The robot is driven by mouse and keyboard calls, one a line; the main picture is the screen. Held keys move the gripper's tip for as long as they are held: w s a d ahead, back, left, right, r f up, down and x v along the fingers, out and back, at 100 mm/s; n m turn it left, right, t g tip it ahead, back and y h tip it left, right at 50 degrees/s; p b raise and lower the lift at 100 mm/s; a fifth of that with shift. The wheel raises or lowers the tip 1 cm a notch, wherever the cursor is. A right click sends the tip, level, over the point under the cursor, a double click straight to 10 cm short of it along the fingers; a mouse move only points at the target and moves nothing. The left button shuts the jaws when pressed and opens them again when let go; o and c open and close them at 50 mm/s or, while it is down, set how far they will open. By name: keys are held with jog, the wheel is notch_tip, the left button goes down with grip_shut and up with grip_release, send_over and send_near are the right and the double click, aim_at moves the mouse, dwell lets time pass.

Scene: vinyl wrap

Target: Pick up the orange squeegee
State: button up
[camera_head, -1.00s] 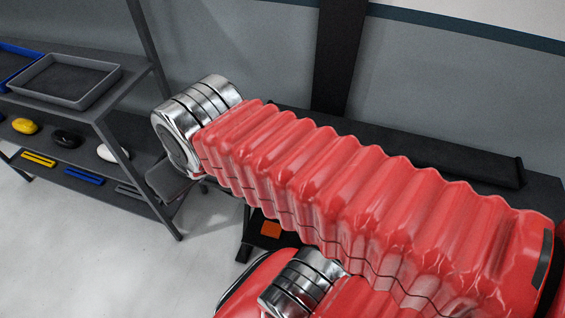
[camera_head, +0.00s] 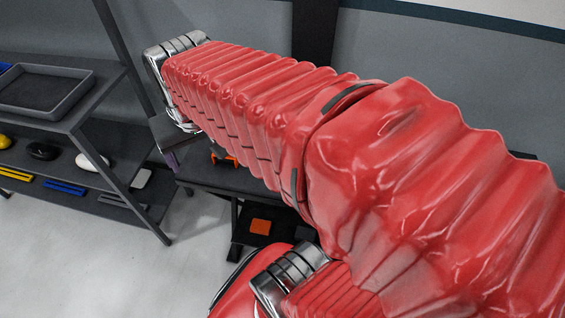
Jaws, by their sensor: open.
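A flat orange square (camera_head: 261,226), which looks like the orange squeegee, lies on the dark lower shelf under the black table. A small orange and black object (camera_head: 224,157) lies on the tabletop, partly behind my arm; I cannot tell what it is. My red-sleeved arm reaches across the view to a metal wrist at the upper left. My gripper (camera_head: 170,152) shows only in part as a dark grey piece below that wrist, at the table's left end. It is open, away from both orange things. Its fingertips are not clear.
A dark shelf rack (camera_head: 128,178) stands at left. It holds a grey tray (camera_head: 45,92), yellow (camera_head: 15,173) and blue (camera_head: 65,187) strips, and black (camera_head: 42,151) and white (camera_head: 92,160) rounded items. The black table (camera_head: 225,178) has its left end near the rack. Floor is clear in front.

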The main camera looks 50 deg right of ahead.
jog(key=s+d+f+m+g, duration=0.1)
jog(key=d+f+m, duration=0.3)
jog(key=d, duration=0.6)
jog(key=s+d+f+m+g+y, duration=0.1)
jog(key=s+d+f+m, duration=0.3)
jog(key=d, duration=0.7)
jog(key=shift+s+d+f+m+g, duration=0.15)
jog(key=shift+s+d+m+g, duration=0.2)
jog(key=shift+g, duration=0.45)
jog(key=shift+w+a, duration=0.1)
jog(key=shift+f, duration=4.3)
jog(key=shift+f, duration=0.1)
jog(key=shift+f, duration=2.5)
jog(key=shift+c, duration=0.2)
